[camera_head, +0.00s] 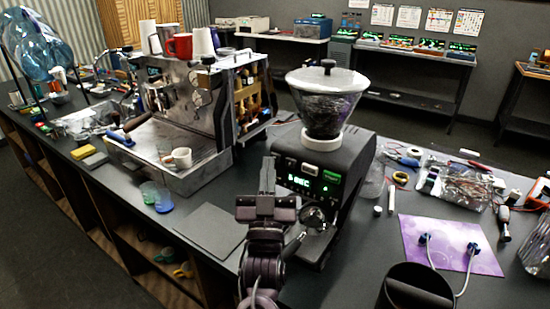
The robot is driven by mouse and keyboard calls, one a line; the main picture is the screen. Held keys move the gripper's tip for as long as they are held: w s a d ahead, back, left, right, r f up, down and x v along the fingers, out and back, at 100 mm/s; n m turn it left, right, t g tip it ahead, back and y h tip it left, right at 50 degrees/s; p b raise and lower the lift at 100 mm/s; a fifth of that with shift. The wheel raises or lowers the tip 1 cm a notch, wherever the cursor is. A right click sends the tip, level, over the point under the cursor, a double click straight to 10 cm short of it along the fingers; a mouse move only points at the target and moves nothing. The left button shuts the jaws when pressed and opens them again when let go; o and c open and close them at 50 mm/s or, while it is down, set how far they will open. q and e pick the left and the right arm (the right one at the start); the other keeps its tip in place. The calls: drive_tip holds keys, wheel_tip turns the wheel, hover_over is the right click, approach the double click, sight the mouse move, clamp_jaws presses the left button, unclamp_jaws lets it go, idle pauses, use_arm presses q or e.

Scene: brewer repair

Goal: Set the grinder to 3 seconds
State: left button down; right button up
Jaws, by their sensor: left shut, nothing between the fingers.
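The dark grinder (352,150) stands on the counter with a clear, lidded hopper (325,103) on top. Its sloped front panel carries a small lit display (300,183) with green-white characters ending in what looks like "SEC"; I cannot read the number surely. A white-marked button (309,169) and a green-lit button (331,177) sit above and right of the display. My left gripper (267,168) is shut and empty, pointing up in the picture just left of the panel. I cannot tell whether it touches the grinder. It may hide the panel's left edge. My right gripper is not in view.
The espresso machine (180,110) stands left of the grinder, with a white cup (178,158) on its tray. A dark flat mat (211,231) lies in front. A purple mat (452,243), tools and a black round container (415,290) crowd the right side.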

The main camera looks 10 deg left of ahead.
use_arm(q)
drive_tip(key=shift+w+d, duration=0.1)
drive_tip(key=shift+w, duration=0.25)
idle(0.4)
drive_tip(key=shift+s, duration=0.15)
drive_tip(key=shift+s+a, duration=0.25)
drive_tip(key=shift+s, duration=0.35)
drive_tip(key=s, duration=0.1)
drive_tip(key=s+a+p, duration=0.1)
drive_tip(key=s, duration=0.2)
drive_tip(key=shift+s+a, duration=0.35)
idle(2.6)
